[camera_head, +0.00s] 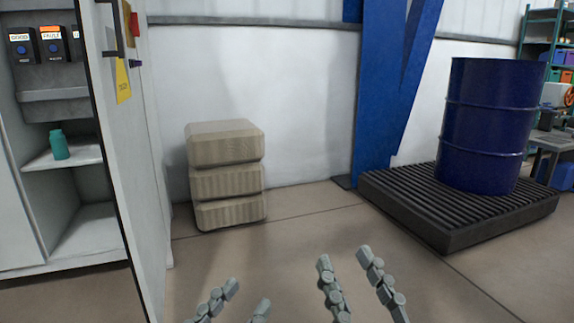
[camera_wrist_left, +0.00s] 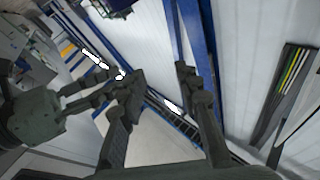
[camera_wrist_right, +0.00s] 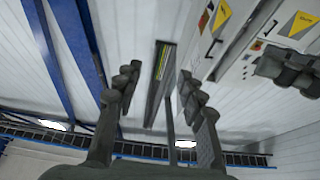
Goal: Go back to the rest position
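My left gripper (camera_head: 246,300) shows at the bottom middle of the head view, its fingers apart with nothing between them. It also shows open and empty in the left wrist view (camera_wrist_left: 160,85). My right gripper (camera_head: 346,270) is just right of it in the head view, fingers apart and empty. It also shows open in the right wrist view (camera_wrist_right: 157,88). Both grippers are in free air, apart from each other, and touch nothing that I can see.
An open cabinet (camera_head: 60,95) with a teal bottle (camera_head: 59,145) stands at the left, its door (camera_head: 140,180) swung out. Stacked beige blocks (camera_head: 226,183) stand by the wall. A blue barrel (camera_head: 490,125) stands on a black pallet (camera_head: 450,229) at the right. The middle floor is clear.

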